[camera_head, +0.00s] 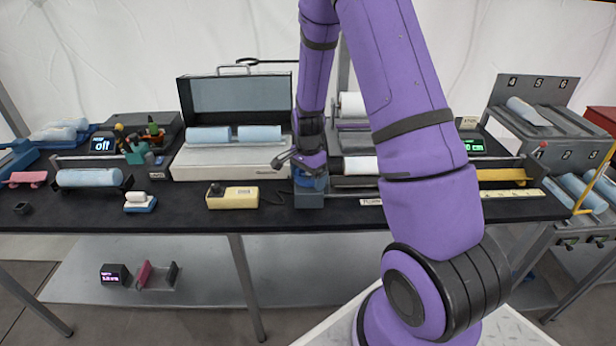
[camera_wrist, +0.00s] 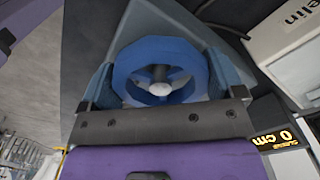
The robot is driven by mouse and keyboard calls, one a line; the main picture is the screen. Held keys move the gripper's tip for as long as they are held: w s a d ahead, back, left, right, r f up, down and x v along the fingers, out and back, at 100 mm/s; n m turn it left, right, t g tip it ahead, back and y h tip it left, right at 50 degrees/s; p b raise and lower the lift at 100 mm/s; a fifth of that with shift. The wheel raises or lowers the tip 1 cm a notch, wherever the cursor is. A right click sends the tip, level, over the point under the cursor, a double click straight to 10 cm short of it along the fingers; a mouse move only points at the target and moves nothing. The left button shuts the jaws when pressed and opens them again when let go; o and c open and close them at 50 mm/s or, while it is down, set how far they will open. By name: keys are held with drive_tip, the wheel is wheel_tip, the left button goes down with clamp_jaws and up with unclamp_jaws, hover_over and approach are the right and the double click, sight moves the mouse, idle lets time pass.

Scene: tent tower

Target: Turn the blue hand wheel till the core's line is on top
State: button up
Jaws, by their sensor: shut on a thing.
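The blue hand wheel (camera_wrist: 160,76) is large in the wrist view, a ring with spokes and a pale hub. My gripper (camera_wrist: 164,88) has one finger at each side of the wheel and is shut on it. In the head view my gripper (camera_head: 310,172) is at the wheel, which sits on a grey-blue block (camera_head: 308,198) near the table's front edge. A pale core (camera_head: 360,165) lies in the bench device just right of my gripper. I cannot make out a line on it; my arm hides part of the device.
A white case with an open lid (camera_head: 235,95) holding pale blue cores stands left of my gripper. A yellow box (camera_head: 232,197) with a dark knob lies at the front.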

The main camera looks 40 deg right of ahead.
drive_tip(key=n, duration=0.5)
drive_tip(key=shift+n, duration=0.3)
drive_tip(key=n, duration=0.4)
drive_tip(key=shift+d+n, duration=0.1)
drive_tip(key=shift+n, duration=0.2)
drive_tip(key=o, duration=0.7)
drive_tip(key=shift+r, duration=0.1)
wheel_tip(320, 180, up, 11)
drive_tip(key=shift+f, duration=0.15)
idle(0.4)
